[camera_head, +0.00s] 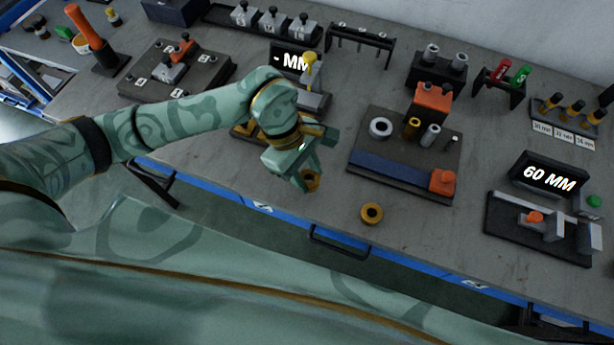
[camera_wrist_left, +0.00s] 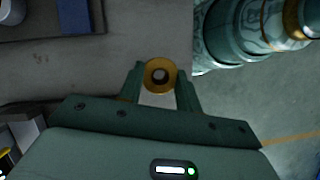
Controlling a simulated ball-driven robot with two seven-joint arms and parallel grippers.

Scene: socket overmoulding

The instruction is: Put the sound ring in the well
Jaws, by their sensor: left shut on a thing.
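My left gripper (camera_head: 308,180) is shut on a brass ring (camera_head: 311,181), held near the front edge of the bench. A second brass ring (camera_head: 371,213) lies on the bench to the right. I cannot tell from the frames whether either is flawed. A dark fixture plate (camera_head: 440,172) behind them carries a grey round part with a dark hole (camera_head: 380,127), which may be the well. My right gripper is not in view.
The fixture also bears a brass piece (camera_head: 412,129), a steel cylinder (camera_head: 430,135) and orange blocks. A gauge with a 60 MM display (camera_head: 545,178) stands at the right. Another display (camera_head: 293,60) is partly hidden behind my left arm.

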